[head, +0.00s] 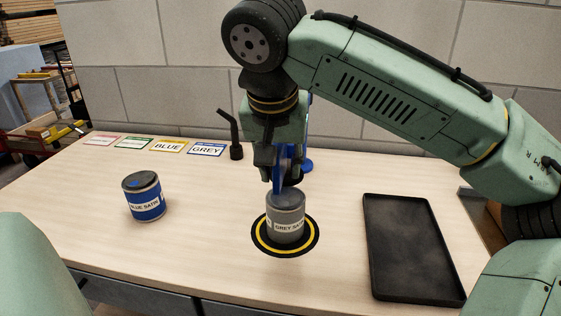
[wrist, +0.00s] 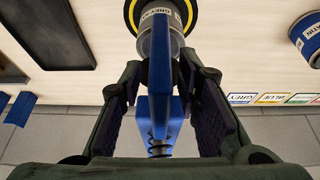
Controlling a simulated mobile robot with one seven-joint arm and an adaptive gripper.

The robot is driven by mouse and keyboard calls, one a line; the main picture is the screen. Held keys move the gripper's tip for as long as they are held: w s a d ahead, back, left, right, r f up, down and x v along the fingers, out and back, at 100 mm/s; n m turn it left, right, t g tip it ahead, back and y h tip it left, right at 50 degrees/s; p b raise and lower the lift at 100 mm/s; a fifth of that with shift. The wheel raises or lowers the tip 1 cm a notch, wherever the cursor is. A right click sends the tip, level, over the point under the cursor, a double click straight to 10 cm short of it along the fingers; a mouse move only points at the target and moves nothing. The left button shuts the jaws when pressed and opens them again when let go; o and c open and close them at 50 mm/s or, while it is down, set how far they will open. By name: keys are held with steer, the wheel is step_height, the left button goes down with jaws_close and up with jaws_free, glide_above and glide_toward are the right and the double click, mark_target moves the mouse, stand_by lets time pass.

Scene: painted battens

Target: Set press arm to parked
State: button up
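The blue press arm (head: 281,172) reaches down to the top of the grey can labelled GREY SATIN (head: 286,222). The can stands upright on a black and yellow ring (head: 259,238). In the wrist view the press arm (wrist: 161,65) is a long blue bar running over the can (wrist: 160,40), with a dark spring below. My gripper (head: 280,176) is over the press, its fingers on either side of the bar. In the wrist view my gripper (wrist: 166,85) looks open, with gaps beside the bar. My gripper hides much of the press in the head view.
A blue can (head: 144,198) stands at the left. An empty black tray (head: 407,246) lies at the right. Several colour label cards (head: 167,146) lie along the back, beside a dark bent upright piece (head: 236,137). A block wall rises behind; the front left is clear.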

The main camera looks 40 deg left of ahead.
jaws_close()
stand_by(0.7)
